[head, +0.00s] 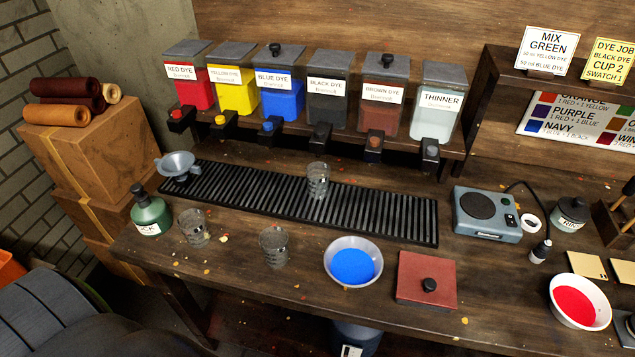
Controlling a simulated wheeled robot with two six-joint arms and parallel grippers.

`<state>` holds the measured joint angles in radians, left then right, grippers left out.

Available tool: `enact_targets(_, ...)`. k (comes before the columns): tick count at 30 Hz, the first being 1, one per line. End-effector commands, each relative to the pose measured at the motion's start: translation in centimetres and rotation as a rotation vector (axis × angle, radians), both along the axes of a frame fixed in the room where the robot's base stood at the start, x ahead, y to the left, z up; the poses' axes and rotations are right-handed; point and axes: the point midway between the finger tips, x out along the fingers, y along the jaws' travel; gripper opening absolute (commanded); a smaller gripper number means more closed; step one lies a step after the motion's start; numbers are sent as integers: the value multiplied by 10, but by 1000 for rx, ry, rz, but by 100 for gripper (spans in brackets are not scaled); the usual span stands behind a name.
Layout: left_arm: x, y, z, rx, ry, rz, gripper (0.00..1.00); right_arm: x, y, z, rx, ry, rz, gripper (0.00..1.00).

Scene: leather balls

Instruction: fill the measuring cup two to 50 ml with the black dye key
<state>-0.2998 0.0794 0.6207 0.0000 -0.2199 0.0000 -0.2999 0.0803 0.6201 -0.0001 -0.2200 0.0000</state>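A clear measuring cup (318,181) stands upright on the black ribbed drip tray (400,220), in front of the black dye dispenser (327,103). The dispenser's dark key (320,136) sits low on its front, above and behind the cup. Two more clear cups stand on the bench in front of the tray, one at left (193,229) and one nearer the middle (274,247). No dye shows clearly in any cup. I cannot read which is cup two. Neither of my grippers is in view.
Red, yellow, blue, brown and thinner dispensers flank the black one. A funnel (177,166), green bottle (150,213), blue-filled bowl (338,279), red lidded box (411,292), scale (490,232) and red-filled bowl (556,284) occupy the bench. Signs (547,48) stand upper right.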

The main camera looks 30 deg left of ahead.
Motion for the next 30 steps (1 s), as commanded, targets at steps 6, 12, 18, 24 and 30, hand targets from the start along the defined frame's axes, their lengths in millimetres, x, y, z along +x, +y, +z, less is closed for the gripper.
enact_targets(6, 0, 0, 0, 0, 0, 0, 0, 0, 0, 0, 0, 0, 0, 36)
enact_targets(12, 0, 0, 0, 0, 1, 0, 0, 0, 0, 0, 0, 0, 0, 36)
enact_targets(18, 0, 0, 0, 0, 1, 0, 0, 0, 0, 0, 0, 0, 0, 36)
enact_targets(24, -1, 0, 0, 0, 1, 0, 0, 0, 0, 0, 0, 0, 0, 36)
enact_targets(30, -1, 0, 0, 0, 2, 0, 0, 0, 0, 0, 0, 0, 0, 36)
